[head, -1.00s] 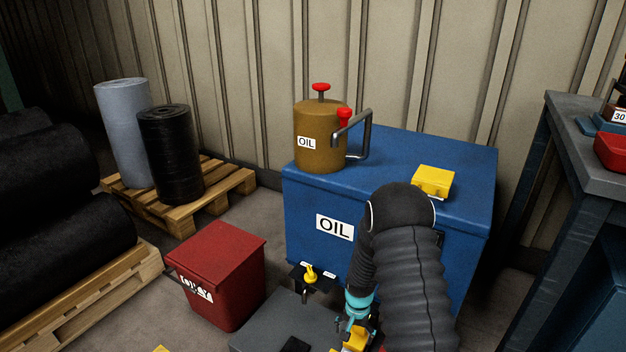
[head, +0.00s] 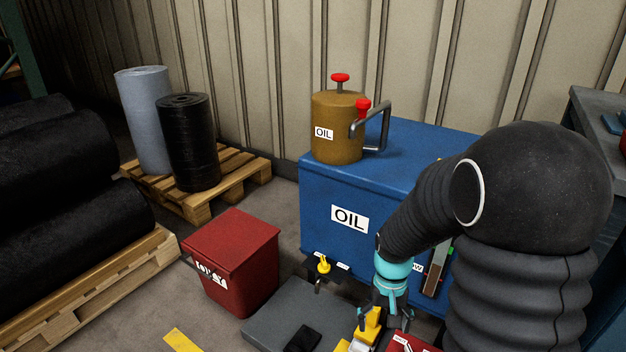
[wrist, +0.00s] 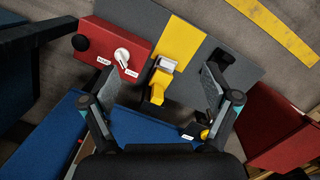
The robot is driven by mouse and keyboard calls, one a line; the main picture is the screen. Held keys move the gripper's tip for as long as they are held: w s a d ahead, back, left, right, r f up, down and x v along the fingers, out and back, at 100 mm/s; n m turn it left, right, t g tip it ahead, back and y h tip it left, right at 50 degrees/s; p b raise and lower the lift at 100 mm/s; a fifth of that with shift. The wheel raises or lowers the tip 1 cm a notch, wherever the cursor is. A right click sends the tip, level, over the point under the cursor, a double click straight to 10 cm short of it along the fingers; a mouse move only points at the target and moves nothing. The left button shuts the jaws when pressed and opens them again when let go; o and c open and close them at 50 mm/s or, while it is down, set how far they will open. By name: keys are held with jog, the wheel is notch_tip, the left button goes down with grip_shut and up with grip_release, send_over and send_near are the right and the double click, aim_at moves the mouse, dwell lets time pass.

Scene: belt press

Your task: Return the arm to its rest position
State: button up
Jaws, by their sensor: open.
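My arm is bent, with a large black ribbed elbow at the right of the head view and its forearm sloping down to the left. My gripper (head: 384,322) hangs from a teal wrist, low in front of the blue oil cabinet (head: 322,238). In the wrist view my gripper (wrist: 158,88) has its two fingers wide apart with nothing held between them. A yellow part with a silver top (wrist: 162,74) lies beyond and between the fingertips, on a grey platform (wrist: 205,42) with a yellow band. My arm hides much of the cabinet's right side.
A brown oil can (head: 337,143) stands on the cabinet. A yellow-handled tap (head: 323,266) sticks out from its front. A red bin (head: 232,258) stands at left. A red box with knobs (wrist: 120,48) is close to the gripper. A grey bench (head: 600,110) stands at right.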

jog(key=s+r+t, duration=0.2)
jog(key=s+r, duration=0.2)
jog(key=r, duration=0.3)
jog(key=s+r+t, duration=0.2)
jog(key=s+r, duration=0.3)
jog(key=r, duration=0.3)
jog(key=s+r+n+t, duration=0.1)
jog(key=s+r+t, duration=0.2)
jog(key=s+r, duration=0.2)
notch_tip(320, 180, up, 3)
jog(key=shift+r+p, duration=0.15)
jog(key=shift+p, duration=0.25)
jog(key=shift+s+a, duration=0.1)
dwell(1.0)
